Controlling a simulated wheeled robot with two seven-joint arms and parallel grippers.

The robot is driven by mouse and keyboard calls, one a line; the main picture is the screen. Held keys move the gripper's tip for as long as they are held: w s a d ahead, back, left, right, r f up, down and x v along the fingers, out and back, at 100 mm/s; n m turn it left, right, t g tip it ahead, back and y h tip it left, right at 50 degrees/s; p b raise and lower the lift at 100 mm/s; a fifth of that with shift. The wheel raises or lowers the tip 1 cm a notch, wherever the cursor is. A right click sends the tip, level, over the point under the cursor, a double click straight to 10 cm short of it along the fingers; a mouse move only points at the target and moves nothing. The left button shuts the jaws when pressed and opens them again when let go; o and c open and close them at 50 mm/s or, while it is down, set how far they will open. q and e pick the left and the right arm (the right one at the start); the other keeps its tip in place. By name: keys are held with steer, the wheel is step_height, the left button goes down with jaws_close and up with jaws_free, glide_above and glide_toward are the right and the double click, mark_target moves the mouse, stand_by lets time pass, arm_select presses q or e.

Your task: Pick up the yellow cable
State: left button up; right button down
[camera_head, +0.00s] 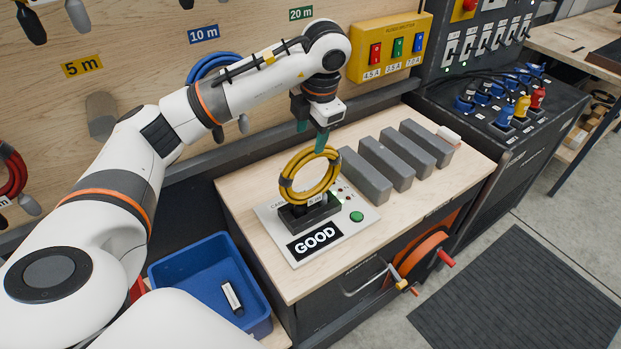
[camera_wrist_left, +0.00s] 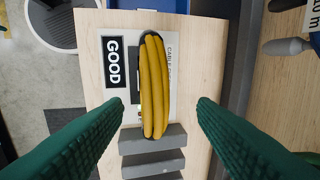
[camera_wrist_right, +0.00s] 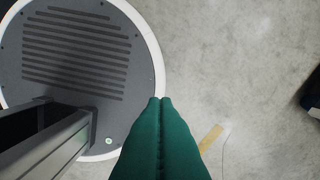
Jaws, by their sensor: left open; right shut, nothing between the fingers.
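The yellow cable (camera_head: 286,186) is a coiled loop standing upright in a dark holder (camera_head: 309,212) on the cable tester plate marked GOOD (camera_head: 316,243). My left gripper (camera_head: 321,142) is above the coil with its fingers pointing down. In the left wrist view the coil (camera_wrist_left: 154,85) shows edge-on, ahead of and between the two spread green fingers (camera_wrist_left: 158,108); the fingers are apart from it. My left gripper is open and empty. My right gripper (camera_wrist_right: 161,101) shows only in the right wrist view, shut and empty over the grey floor.
Several grey blocks (camera_head: 365,177) stand right of the tester. A blue bin (camera_head: 188,263) with a small labelled item sits lower left. A yellow fuse box (camera_head: 388,47) and a pegboard with hanging cables (camera_head: 265,22) are behind. The bench front right is clear.

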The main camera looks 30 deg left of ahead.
mark_target(312, 149)
arm_select(q)
steer(key=shift+w+a+f, duration=0.1)
steer(key=shift+w+f, duration=0.4)
steer(key=shift+f, duration=0.4)
steer(key=shift+s+f+p, duration=0.1)
steer(key=shift+f+p, duration=0.55)
steer(key=shift+p, duration=0.15)
steer(key=f+p, duration=0.1)
steer(key=f, duration=0.2)
steer(key=shift+a+f, duration=0.15)
steer(key=shift+a, duration=0.05)
steer(key=shift+f, duration=0.25)
steer(key=c, duration=1.1)
jaws_close()
arm_select(e)
steer(key=w+r, duration=0.2)
steer(key=r, duration=0.1)
steer(key=shift+w, duration=0.4)
arm_select(q)
steer(key=shift+r, duration=0.1)
